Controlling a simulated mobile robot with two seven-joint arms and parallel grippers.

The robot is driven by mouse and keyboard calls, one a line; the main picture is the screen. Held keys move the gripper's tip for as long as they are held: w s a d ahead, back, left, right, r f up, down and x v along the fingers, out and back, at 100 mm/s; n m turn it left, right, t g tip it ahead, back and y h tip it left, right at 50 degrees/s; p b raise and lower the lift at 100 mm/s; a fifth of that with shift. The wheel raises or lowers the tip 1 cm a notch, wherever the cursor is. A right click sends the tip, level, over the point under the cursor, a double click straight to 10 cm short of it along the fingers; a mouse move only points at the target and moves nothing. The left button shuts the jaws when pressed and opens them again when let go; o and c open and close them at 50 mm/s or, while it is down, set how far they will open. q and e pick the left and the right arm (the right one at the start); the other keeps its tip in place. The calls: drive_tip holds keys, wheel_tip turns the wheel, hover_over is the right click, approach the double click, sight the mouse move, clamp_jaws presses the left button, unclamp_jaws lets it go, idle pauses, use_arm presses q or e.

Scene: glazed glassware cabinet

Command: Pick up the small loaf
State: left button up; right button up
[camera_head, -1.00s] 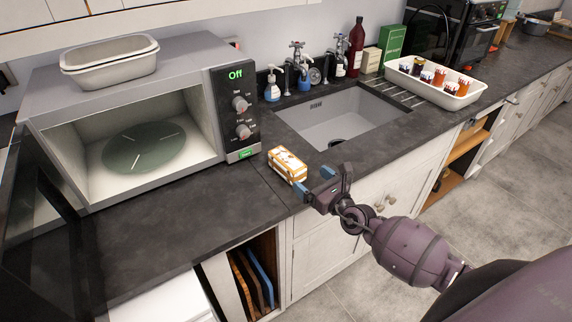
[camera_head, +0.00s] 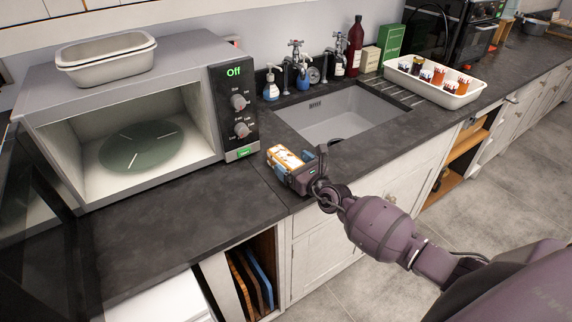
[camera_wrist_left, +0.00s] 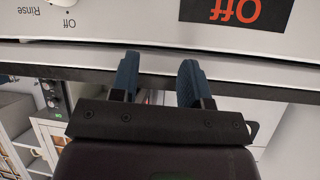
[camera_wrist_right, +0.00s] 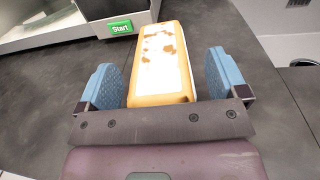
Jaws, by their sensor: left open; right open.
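The small loaf (camera_head: 283,155), golden with a pale, brown-flecked top, lies on the dark counter between the microwave and the sink. My right gripper (camera_head: 294,168) is open around its near end, partly hiding it in the head view. In the right wrist view the loaf (camera_wrist_right: 163,65) reaches in between the two blue fingers of the right gripper (camera_wrist_right: 163,82), with a gap visible on each side. My left gripper (camera_wrist_left: 158,82) is open and empty in the left wrist view, in front of a white appliance panel; it is not in the head view.
The open microwave (camera_head: 228,75) stands left of the loaf, with a white dish (camera_head: 105,65) on top. The sink (camera_head: 340,118) lies behind to the right. A white tray (camera_head: 462,101) of jars sits farther right. The counter's left front is clear.

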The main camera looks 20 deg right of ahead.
drive_tip(key=c, duration=1.2)
drive_tip(key=shift+r, duration=0.1)
